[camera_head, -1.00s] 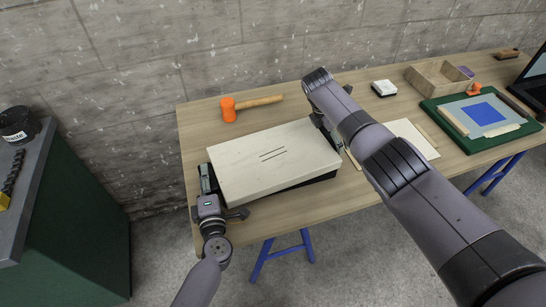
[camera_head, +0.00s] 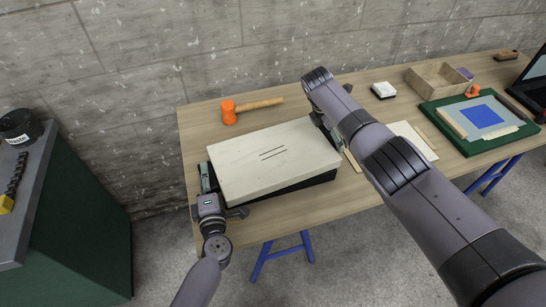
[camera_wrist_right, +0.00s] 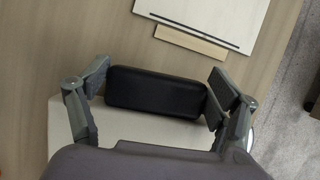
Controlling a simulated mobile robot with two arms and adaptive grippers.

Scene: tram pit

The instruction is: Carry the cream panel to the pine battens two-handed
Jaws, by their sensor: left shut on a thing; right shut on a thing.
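The cream panel (camera_head: 270,168) has a pale top with two short dark lines and a dark underside or shadow below its front edge. It is over the left part of the table; I cannot tell how far above the wood. My left gripper (camera_head: 206,180) is shut on its left end. My right gripper (camera_head: 325,122) is at its right end, mostly hidden behind my arm. In the right wrist view its fingers (camera_wrist_right: 157,92) are shut on a black block-like grip (camera_wrist_right: 155,92) at the panel's edge. Thin pine battens (camera_head: 352,160) lie beside a white sheet (camera_head: 416,140), right of the panel.
An orange mallet (camera_head: 250,106) lies behind the panel. A white block (camera_head: 384,90), a wooden box (camera_head: 434,78) and a green board (camera_head: 478,146) with a blue square are to the right. A green cabinet (camera_head: 75,220) stands left. A wall backs the table.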

